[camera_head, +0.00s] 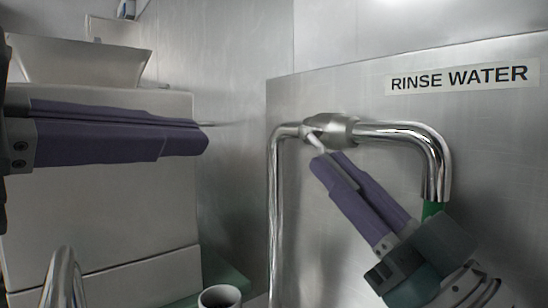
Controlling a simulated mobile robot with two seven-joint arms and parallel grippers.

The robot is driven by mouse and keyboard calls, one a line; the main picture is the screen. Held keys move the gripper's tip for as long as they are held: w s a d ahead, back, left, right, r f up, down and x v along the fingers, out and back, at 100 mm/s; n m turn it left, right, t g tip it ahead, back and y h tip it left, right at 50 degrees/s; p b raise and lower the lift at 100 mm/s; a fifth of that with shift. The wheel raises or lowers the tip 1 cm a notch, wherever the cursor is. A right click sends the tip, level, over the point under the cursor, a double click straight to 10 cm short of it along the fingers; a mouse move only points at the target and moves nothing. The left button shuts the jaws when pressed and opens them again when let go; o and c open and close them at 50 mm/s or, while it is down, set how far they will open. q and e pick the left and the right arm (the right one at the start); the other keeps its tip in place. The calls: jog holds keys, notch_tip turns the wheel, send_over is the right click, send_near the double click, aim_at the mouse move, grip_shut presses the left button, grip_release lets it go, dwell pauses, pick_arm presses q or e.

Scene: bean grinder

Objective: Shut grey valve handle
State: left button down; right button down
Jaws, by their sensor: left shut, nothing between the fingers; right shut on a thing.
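The grey valve handle (314,140) is a small light lever on the valve body (334,129), which joins the chrome pipe (405,131) below the RINSE WATER sign. The lever points down and slightly right from the valve. My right gripper (328,160) reaches up from the lower right and is shut on the handle's lower end. Its purple fingertips hide the end of the lever. My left gripper (203,140) is shut and empty, its purple fingers pointing right at the left side, well apart from the valve.
A pale grinder body (110,220) with a flared hopper (75,62) stands at the left behind my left gripper. A white cup (220,297) is at the bottom. A chrome tube (63,280) shows at the lower left. The steel panel (500,150) lies close behind the pipe.

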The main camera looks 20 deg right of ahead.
aim_at(330, 161)
pick_arm(q)
jog(key=s+d+r+m+g+h, duration=0.1)
jog(key=s+d+m+g+h, duration=0.15)
jog(key=s+d, duration=0.2)
jog(key=shift+g, duration=0.35)
jog(key=w+d+f, duration=0.1)
jog(key=w+d, duration=0.1)
jog(key=d, duration=0.1)
jog(key=w+d+f, duration=0.1)
jog(key=w+d, duration=0.1)
jog(key=d, duration=0.1)
jog(key=w+d+f, duration=0.1)
jog(key=w+d, duration=0.1)
jog(key=shift+w+d+f, duration=0.15)
jog(key=shift+d+f, duration=0.05)
jog(key=shift+d, duration=0.2)
